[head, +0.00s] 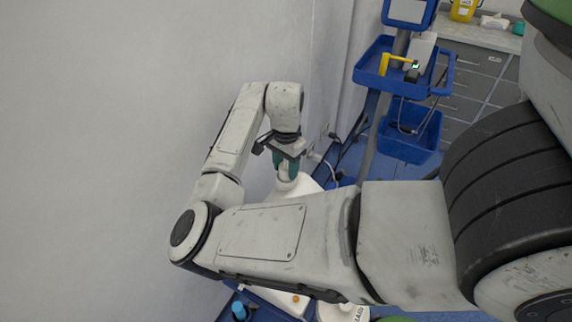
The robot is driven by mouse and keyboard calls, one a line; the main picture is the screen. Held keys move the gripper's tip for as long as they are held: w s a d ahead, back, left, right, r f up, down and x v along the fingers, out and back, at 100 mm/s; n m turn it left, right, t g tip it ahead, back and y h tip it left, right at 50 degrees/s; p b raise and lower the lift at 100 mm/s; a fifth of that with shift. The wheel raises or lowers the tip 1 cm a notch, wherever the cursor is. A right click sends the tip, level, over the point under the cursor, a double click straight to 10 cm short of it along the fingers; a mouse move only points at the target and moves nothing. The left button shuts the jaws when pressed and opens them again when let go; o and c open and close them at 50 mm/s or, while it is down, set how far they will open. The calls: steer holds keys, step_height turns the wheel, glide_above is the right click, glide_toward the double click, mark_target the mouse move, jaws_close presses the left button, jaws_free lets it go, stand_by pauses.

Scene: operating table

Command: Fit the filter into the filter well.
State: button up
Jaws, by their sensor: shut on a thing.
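My gripper (289,163) points down at the end of my arm, near the middle of the view. It is shut on a small teal-green thing, which I take to be the filter (290,168); the fingers partly cover it. A white rounded part (299,183) of a larger white body is directly below it. I cannot tell whether the filter touches this part or is just above it. No filter well can be made out; my own forearm hides much of the area below.
A blue cart (372,62) with trays, a yellow bent handle and a blue bin (408,143) stands at the back right. Grey drawers (478,65) are behind it. A pale wall (120,120) fills the left. White items and a blue-capped bottle (238,310) show at the bottom.

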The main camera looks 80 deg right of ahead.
mark_target(286, 166)
steer(key=shift+f, duration=0.2)
steer(key=o, duration=1)
steer(key=shift+o, duration=0.2)
steer(key=shift+r, duration=0.1)
step_height(286, 166, up, 12)
stand_by(0.5)
